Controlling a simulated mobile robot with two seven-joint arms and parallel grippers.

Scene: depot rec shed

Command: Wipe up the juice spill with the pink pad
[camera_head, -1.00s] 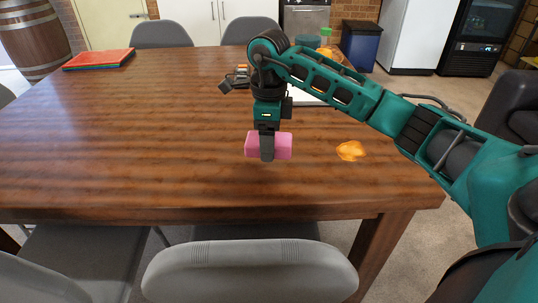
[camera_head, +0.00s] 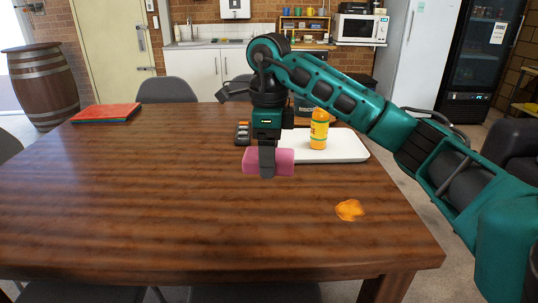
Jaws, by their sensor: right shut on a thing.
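The pink pad (camera_head: 284,162) is held in my right gripper (camera_head: 267,172), which is shut on it. The pad is over the middle of the wooden table; I cannot tell whether it touches the top. The juice spill (camera_head: 349,210) is a small orange patch on the table, to the right of the pad and nearer the front edge. The pad and the spill are apart. My left gripper is not in view.
A white tray (camera_head: 345,150) with an orange juice bottle (camera_head: 319,129) standing on it is behind the pad to the right. A dark item (camera_head: 242,132) lies left of the tray. Red folded cloth or folders (camera_head: 106,113) lie at the far left. The table's (camera_head: 130,210) left and front are clear.

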